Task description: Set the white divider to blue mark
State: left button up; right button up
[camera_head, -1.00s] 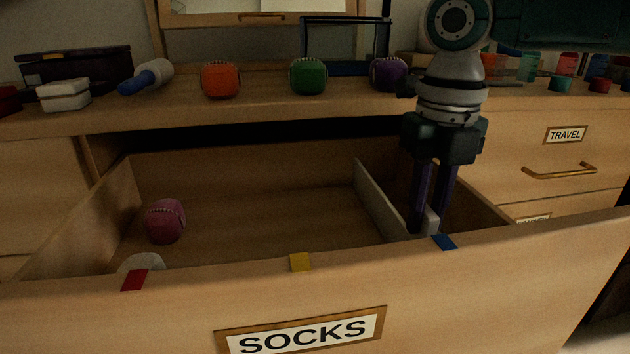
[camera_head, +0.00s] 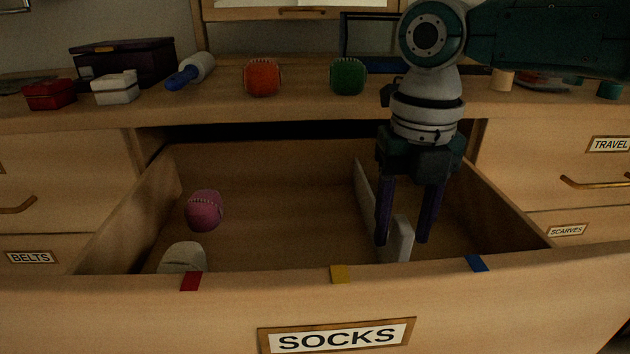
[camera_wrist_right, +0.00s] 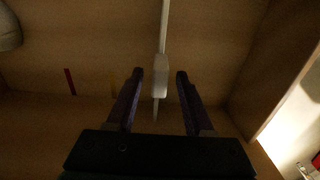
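The white divider (camera_head: 367,197) stands in the open SOCKS drawer, running front to back, with a thicker block at its front end. In the head view this end shows between the yellow mark (camera_head: 340,274) and the blue mark (camera_head: 477,263) on the drawer's front rim. My right gripper (camera_head: 405,240) points down into the drawer. In the right wrist view its fingers (camera_wrist_right: 160,84) are apart on either side of the divider (camera_wrist_right: 161,75), with a gap at each side. The blue mark cannot be made out in the wrist view. My left gripper is not in view.
A pink ball (camera_head: 204,210) and a pale rounded item (camera_head: 183,257) lie in the drawer's left part, near the red mark (camera_head: 191,281). The dresser top holds an orange ball (camera_head: 262,77), a green ball (camera_head: 348,76) and small boxes. Drawer floor left of the divider is mostly clear.

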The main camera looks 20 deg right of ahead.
notch_tip(320, 180, up, 9)
jog(key=p, duration=0.3)
jog(key=shift+r, duration=0.45)
